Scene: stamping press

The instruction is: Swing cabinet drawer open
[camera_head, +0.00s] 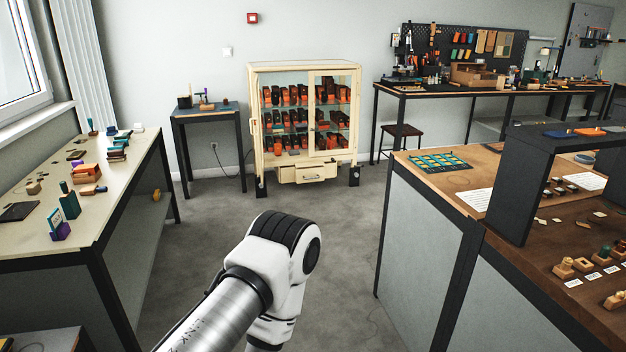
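A cream cabinet (356,110) with glass panels stands against the back wall, its shelves holding many dark and orange items. Below the glass is a cream drawer (317,173) with a dark handle on its front. The drawer front appears to stand out a little from the cabinet's lower body, but from here I cannot tell how far it is open. My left arm reaches in from the bottom of the view, well short of the cabinet. Its gripper is not visible. My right arm and gripper are not in view.
A light table (130,172) with small items stands on the left. A wooden workbench (425,180) fills the right side. A small side table (215,108) is left of the cabinet, and a stool (402,131) is to its right. Clear grey floor (345,225) lies before the cabinet.

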